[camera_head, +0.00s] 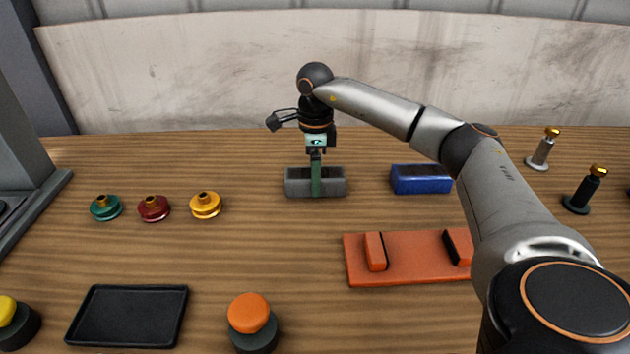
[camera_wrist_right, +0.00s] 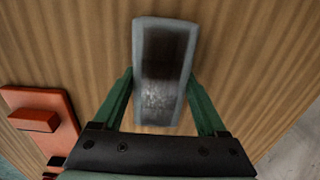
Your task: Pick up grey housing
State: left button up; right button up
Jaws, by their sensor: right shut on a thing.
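The grey housing (camera_head: 298,188) is an open-topped box near the back middle of the table. My right gripper (camera_head: 316,180) reaches down over its middle from above, with a green finger against the near side. In the right wrist view the housing (camera_wrist_right: 163,104) sits between the two green fingers of my right gripper (camera_wrist_right: 162,95), which is shut on its long sides. The housing looks level and at or very near the table top; I cannot tell whether it is clear of it. My left gripper is not in view.
A blue housing (camera_head: 421,180) stands to the right. An orange fixture (camera_head: 410,270) lies in front; it also shows in the wrist view (camera_wrist_right: 45,118). Green (camera_head: 106,208), red (camera_head: 153,208) and yellow (camera_head: 205,205) wheels stand left. A black tray (camera_head: 128,316) lies at front left.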

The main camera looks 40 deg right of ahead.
grip_shut()
jog(key=shift+r, duration=0.1)
dwell(0.4)
